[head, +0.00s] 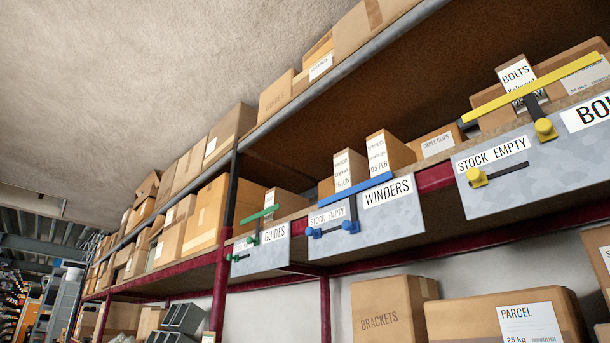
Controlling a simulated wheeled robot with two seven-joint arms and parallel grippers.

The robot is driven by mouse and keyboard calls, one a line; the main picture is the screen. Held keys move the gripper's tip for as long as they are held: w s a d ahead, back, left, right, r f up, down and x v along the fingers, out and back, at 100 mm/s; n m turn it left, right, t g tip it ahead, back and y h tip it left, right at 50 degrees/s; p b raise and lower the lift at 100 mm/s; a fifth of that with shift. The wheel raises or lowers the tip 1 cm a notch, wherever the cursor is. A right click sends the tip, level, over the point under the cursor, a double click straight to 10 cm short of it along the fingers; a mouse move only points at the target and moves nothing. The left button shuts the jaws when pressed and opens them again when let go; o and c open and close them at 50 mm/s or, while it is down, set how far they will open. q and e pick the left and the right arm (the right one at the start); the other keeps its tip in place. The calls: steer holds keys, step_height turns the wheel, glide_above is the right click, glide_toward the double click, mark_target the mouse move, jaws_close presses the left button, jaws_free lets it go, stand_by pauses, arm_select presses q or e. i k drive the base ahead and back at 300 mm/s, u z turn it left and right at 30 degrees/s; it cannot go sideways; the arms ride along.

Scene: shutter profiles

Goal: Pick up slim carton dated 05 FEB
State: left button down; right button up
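Two slim cartons stand side by side on the shelf behind the blue bar, above the WINDERS sign. The right slim carton (379,154) has a white label whose date seems to read 05 FEB; the small print is hard to make out. The left slim carton (344,172) has a similar label that seems to read 05 JUN. The blue bar (354,190) crosses in front of their lower parts, so their bases are hidden. Neither of my grippers shows in the head view.
The grey WINDERS panel (397,217) with blue knobs hangs below the bar. A green-barred GUIDES panel (274,246) is left, a yellow-barred BOLTS panel (550,165) right. A CABLE CLIPS carton (438,140) stands right of the slim cartons. The upper shelf edge (350,65) runs above.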

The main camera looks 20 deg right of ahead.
mark_target(386, 154)
steer(key=u, duration=1.2)
steer(key=i, duration=1.8)
steer(key=z, duration=3.3)
